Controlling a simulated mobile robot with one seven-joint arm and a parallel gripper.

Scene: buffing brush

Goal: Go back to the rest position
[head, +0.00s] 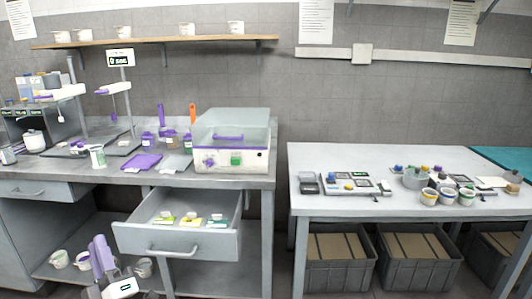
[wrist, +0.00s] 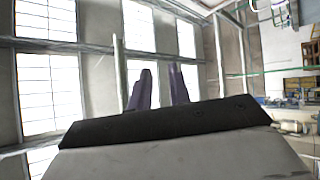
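My gripper (head: 104,246) shows at the bottom left of the head view, low in front of the left bench and left of the open drawer (head: 190,243). Its purple fingers point upward. In the wrist view my gripper (wrist: 160,70) has two dark purple fingers standing apart, with bare window and wall behind the gap. It is open and holds nothing. The wrist view looks toward tall windows and the room, not at the benches.
The drawer juts out with several small coloured items inside. Cups (head: 59,259) stand on the lower shelf behind my gripper. The left bench top holds a clear-lidded box (head: 231,157). The right table (head: 310,205) bears small parts, with grey crates (head: 335,275) underneath.

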